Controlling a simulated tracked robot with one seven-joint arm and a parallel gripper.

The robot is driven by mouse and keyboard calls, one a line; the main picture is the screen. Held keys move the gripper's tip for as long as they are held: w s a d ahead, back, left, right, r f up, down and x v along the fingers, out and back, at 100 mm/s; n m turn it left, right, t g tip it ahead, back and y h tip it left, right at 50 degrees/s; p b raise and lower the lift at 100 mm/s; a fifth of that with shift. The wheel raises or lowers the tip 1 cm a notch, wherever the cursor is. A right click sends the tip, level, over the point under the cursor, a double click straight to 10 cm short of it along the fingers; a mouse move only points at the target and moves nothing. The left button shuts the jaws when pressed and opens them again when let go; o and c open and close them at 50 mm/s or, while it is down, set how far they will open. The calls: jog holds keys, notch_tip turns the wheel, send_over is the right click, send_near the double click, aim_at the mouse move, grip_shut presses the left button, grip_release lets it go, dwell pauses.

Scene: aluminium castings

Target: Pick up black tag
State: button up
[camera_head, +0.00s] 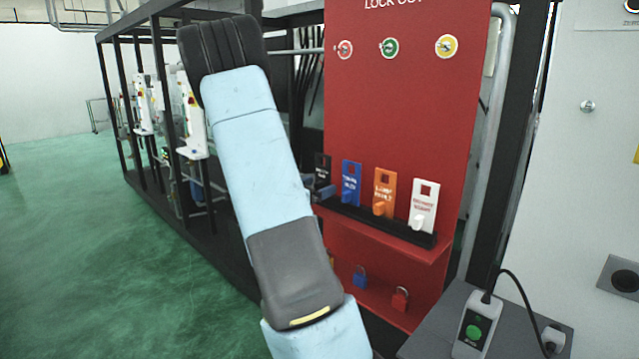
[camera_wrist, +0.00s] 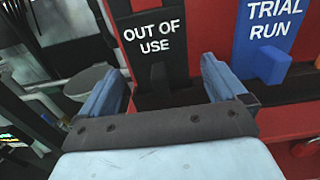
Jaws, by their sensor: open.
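The black tag (camera_wrist: 150,38) reads "OUT OF USE" and stands upright against the red board in the wrist view. Its black grip block (camera_wrist: 160,78) sticks out low on its front. In the head view the black tag (camera_head: 322,163) is at the left end of the tag row, its lower part hidden by my gripper (camera_head: 320,190). In the wrist view my gripper (camera_wrist: 165,85) is open, with one blue-grey finger on each side of the block. I see no contact between the fingers and the tag.
A blue "TRIAL RUN" tag (camera_head: 351,180) stands close to the right, followed by an orange tag (camera_head: 383,188) and a white tag (camera_head: 424,202). They stand in a black holder (camera_head: 385,226) on the red board (camera_head: 400,110). Blue (camera_head: 360,278) and red padlocks (camera_head: 400,299) sit below.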

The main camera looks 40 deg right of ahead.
aim_at(322, 184)
jog(key=d, duration=0.3)
jog(key=shift+w+d, duration=0.1)
jog(key=shift+d, duration=0.05)
jog(key=shift+c, duration=0.3)
jog(key=c, duration=1)
